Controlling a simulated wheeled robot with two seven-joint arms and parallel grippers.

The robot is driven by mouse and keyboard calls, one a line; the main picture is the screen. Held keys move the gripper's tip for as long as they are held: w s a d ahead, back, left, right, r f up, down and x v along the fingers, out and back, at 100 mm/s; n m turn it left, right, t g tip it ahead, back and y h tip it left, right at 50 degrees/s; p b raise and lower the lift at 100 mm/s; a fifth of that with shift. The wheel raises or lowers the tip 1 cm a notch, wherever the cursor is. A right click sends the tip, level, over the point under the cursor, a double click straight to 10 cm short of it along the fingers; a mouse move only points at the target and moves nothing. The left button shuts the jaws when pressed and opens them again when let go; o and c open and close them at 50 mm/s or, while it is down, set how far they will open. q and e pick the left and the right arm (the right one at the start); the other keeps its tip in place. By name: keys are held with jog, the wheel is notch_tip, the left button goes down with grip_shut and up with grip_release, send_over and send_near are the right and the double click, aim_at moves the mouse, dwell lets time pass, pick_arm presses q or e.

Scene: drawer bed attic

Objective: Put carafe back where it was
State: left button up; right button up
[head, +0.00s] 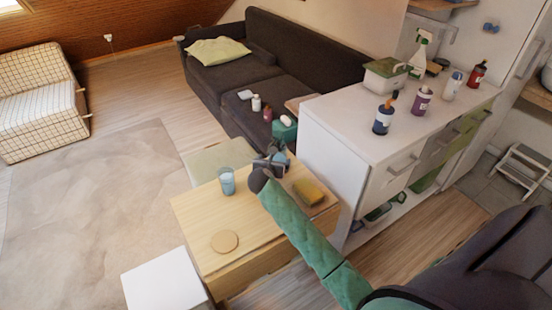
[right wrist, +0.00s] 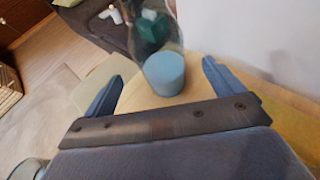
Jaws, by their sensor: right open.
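The carafe (right wrist: 163,62) is clear glass with blue liquid at its bottom. In the right wrist view it stands upright on the wooden table, beyond and between my open fingers; its top is cut off by the frame. In the head view my right gripper (head: 271,165) is over the table's far end and mostly hides the carafe. The right gripper (right wrist: 160,88) is open, with no visible grip on the carafe. A round wooden coaster (head: 225,241) lies bare on the table's near part. My left gripper is not in view.
A glass with blue liquid (head: 227,181) stands left of the gripper on the wooden table (head: 203,221). A yellow block (head: 309,191) lies to its right. The white cabinet (head: 335,147) rises close on the right. A white stool (head: 165,281) stands at the near left.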

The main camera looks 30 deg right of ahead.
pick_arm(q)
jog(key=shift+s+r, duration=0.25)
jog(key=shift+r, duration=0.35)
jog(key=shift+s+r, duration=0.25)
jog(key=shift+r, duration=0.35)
pick_arm(e)
jog(key=v, duration=0.4)
jog(key=shift+s, duration=0.1)
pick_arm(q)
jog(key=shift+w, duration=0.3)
